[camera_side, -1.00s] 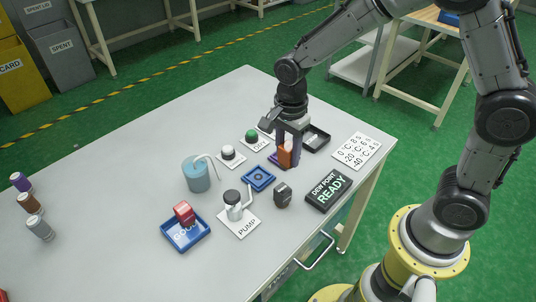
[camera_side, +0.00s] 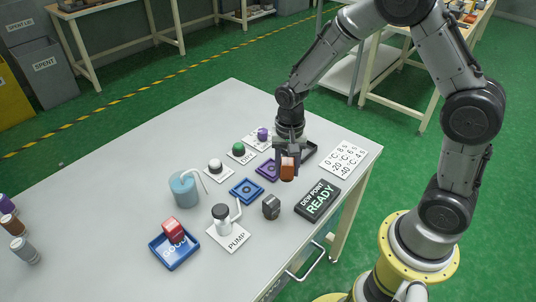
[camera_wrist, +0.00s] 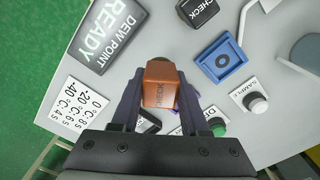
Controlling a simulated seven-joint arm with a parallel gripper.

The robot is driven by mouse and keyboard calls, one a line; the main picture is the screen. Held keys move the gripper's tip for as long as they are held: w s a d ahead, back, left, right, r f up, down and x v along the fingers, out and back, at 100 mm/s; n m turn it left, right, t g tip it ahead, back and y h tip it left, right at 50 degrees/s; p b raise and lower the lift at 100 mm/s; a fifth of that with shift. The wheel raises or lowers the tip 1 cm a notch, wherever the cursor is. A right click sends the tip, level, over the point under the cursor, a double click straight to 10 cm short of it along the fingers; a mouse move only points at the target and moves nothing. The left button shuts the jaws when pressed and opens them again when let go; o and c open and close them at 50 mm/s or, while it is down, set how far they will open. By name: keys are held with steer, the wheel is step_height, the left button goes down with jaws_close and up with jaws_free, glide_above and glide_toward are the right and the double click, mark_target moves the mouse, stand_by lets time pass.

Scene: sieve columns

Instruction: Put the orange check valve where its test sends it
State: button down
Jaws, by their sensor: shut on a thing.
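My gripper (camera_side: 288,160) is shut on the orange check valve (camera_side: 288,170), which hangs between its fingers above the table. In the wrist view the valve (camera_wrist: 159,85) is a copper-orange block with an upside-down label, one finger on each side. In the side view it is just right of the purple square holder (camera_side: 266,171), in front of a black tray (camera_side: 311,152). The display (camera_side: 318,201) reads DEW POINT READY. A white card (camera_side: 342,159) lists 0, -20 and -40 °C with figures. The blue GOOD tray (camera_side: 157,247) holds a red block (camera_side: 173,230).
A dark check valve (camera_side: 271,206) stands near a blue square holder (camera_side: 247,191). The pump (camera_side: 222,217), a blue-liquid beaker (camera_side: 184,189), and white (camera_side: 215,165), green (camera_side: 238,149) and purple (camera_side: 262,134) knobs stand nearby. Several small cylinders (camera_side: 24,250) stand far left. The table's left half is mostly clear.

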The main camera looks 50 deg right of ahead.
steer(key=n, duration=0.1)
steer(key=w+f+n, duration=0.1)
steer(key=n, duration=0.1)
steer(key=w+n, duration=0.1)
steer(key=n, duration=0.1)
steer(key=shift+w+d+f, duration=0.15)
steer(key=shift+d+f, duration=0.2)
steer(key=shift+d, duration=0.05)
steer(key=n, duration=0.1)
steer(key=w+n, duration=0.1)
steer(key=n, duration=0.1)
steer(key=shift+w+r+n, duration=0.1)
steer(key=shift+w+n, duration=0.1)
steer(key=shift+n, duration=0.9)
steer(key=m, duration=0.2)
steer(key=s+m, duration=0.1)
steer(key=m, duration=0.1)
steer(key=shift+s, duration=0.1)
steer(key=m, duration=0.1)
steer(key=s+m, duration=0.1)
steer(key=m, duration=0.1)
steer(key=shift+s+a+r, duration=0.15)
steer(key=shift+r, duration=0.15)
steer(key=s+a+r+m, duration=0.5)
steer(key=r+m, duration=0.3)
steer(key=m, duration=0.2)
steer(key=shift+s+r+m, duration=0.4)
steer(key=shift+s, duration=0.4)
steer(key=shift+a, duration=0.1)
